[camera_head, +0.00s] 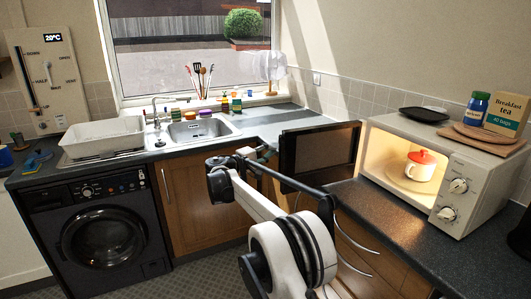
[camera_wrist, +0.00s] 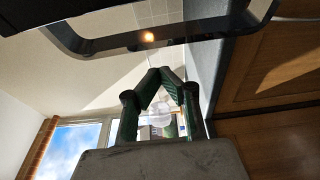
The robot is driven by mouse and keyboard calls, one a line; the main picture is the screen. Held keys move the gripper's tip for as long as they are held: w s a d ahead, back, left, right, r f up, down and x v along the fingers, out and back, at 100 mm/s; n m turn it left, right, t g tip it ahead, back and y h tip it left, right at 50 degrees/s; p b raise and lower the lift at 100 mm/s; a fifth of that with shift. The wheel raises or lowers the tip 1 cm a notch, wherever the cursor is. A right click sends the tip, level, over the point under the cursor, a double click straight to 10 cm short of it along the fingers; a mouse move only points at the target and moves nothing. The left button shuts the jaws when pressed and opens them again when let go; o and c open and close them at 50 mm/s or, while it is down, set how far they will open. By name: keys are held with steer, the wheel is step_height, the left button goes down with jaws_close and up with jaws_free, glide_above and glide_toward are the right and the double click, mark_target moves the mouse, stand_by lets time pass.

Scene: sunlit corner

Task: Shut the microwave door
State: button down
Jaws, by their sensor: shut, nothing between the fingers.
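The microwave (camera_head: 449,171) stands on the right worktop, lit inside. Its dark door (camera_head: 318,150) is wide open, swung out to the left with its window facing the room. A white pot with a red lid (camera_head: 421,167) sits on the plate inside. My gripper (camera_head: 268,150) is shut and empty, just left of the door's free edge; I cannot tell whether it touches. In the wrist view, the green fingers meet at their tips (camera_wrist: 160,72). A dark, rounded frame crosses the top of that view, probably the door's edge or handle.
A black dish (camera_head: 423,115), a wooden board (camera_head: 483,137), a jar (camera_head: 475,108) and a tea box (camera_head: 506,114) rest on the microwave. The sink (camera_head: 200,130) and cupboards lie left of the door. Drawers with curved handles (camera_head: 355,243) are below the right worktop.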

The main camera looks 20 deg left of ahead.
steer(key=shift+s+d, duration=1)
steer(key=shift+d, duration=0.05)
steer(key=shift+s, duration=0.15)
